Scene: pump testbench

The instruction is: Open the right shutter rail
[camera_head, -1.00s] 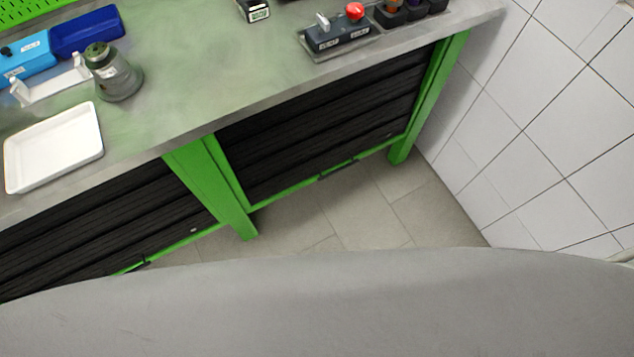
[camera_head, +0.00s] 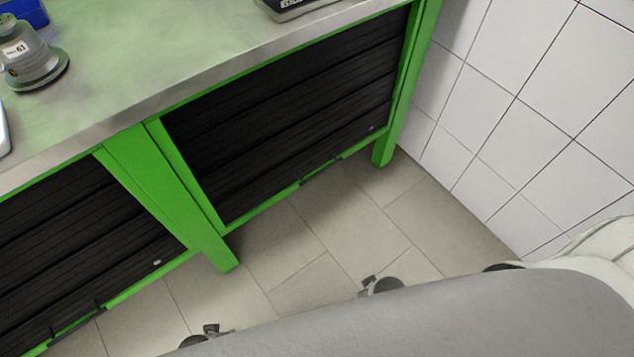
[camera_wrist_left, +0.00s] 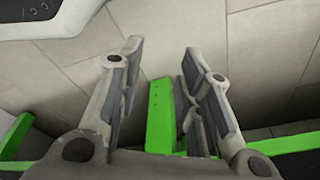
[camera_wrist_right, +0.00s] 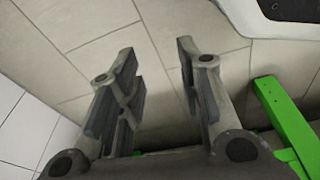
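The right shutter (camera_head: 285,115) is a dark slatted panel in a green frame under the bench. It is down, with its green bottom rail (camera_head: 265,205) low near the floor and a small dark handle (camera_head: 318,176) at the rail's middle. My left gripper (camera_wrist_left: 160,60) is open and empty in the left wrist view, with a green bench leg (camera_wrist_left: 160,115) beyond its fingers. My right gripper (camera_wrist_right: 155,60) is open and empty above floor tiles.
The left shutter (camera_head: 80,240) is also down, beyond a green middle leg (camera_head: 170,195). A white tiled wall (camera_head: 520,110) stands close on the right. The grey bench top (camera_head: 150,60) holds a pump part (camera_head: 32,62). The tiled floor before the shutter is clear.

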